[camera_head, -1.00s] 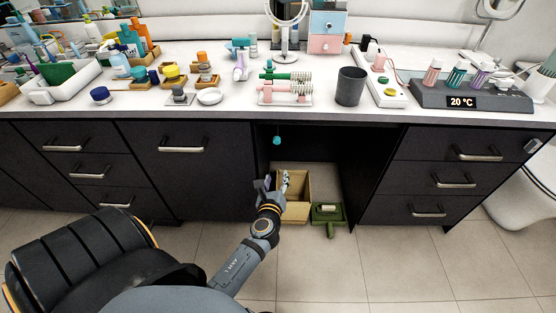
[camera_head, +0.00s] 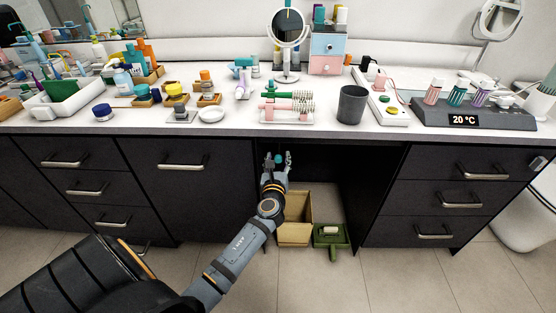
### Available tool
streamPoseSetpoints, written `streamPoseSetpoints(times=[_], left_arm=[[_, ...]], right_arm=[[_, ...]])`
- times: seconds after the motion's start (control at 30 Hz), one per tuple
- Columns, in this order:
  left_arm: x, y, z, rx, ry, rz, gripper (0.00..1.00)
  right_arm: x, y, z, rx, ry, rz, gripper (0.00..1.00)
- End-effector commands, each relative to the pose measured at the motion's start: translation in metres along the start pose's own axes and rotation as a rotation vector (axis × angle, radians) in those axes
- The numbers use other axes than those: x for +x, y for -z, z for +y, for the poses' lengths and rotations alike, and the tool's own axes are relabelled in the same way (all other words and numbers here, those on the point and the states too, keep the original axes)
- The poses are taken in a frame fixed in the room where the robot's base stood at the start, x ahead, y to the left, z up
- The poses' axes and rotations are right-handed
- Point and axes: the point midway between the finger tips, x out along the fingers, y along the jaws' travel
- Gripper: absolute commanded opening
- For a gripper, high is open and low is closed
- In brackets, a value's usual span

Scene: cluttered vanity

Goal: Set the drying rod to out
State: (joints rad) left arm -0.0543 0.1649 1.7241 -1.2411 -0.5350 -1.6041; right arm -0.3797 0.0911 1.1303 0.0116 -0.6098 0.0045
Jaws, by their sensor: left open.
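A small teal knob (camera_head: 280,157) hangs under the counter's front edge, at the opening between the drawer units; I take it for the end of the drying rod. The rest of the rod is hidden in the dark under the counter. My left gripper (camera_head: 277,160) is raised in front of this opening, fingers pointing up. It is open, with a finger on each side of the knob in this view. I cannot tell whether it touches the knob. My right gripper is not in view.
An open cardboard box (camera_head: 297,232) and a green dustpan-like tray (camera_head: 331,236) stand on the floor below. Dark drawers with metal handles flank the opening. The countertop (camera_head: 335,129) above is crowded; a dark grey cup (camera_head: 351,106) stands near its front.

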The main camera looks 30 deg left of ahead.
Motion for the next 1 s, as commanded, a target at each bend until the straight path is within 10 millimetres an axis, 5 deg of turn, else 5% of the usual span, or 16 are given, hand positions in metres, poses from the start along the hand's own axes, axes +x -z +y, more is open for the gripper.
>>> streamPoseSetpoints(times=[0.27,0.6,1.0], left_arm=[[0.0016,0.0001,-0.0001,-0.001,0.0,0.0,0.47],[0.0014,0.0002,-0.0002,-0.001,0.001,0.0,0.01],[0.0012,0.0002,-0.0002,-0.001,0.001,0.001,0.0]], right_arm=[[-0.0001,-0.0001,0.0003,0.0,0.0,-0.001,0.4],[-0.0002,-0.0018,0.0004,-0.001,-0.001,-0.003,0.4],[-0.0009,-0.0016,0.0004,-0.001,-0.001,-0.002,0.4]])
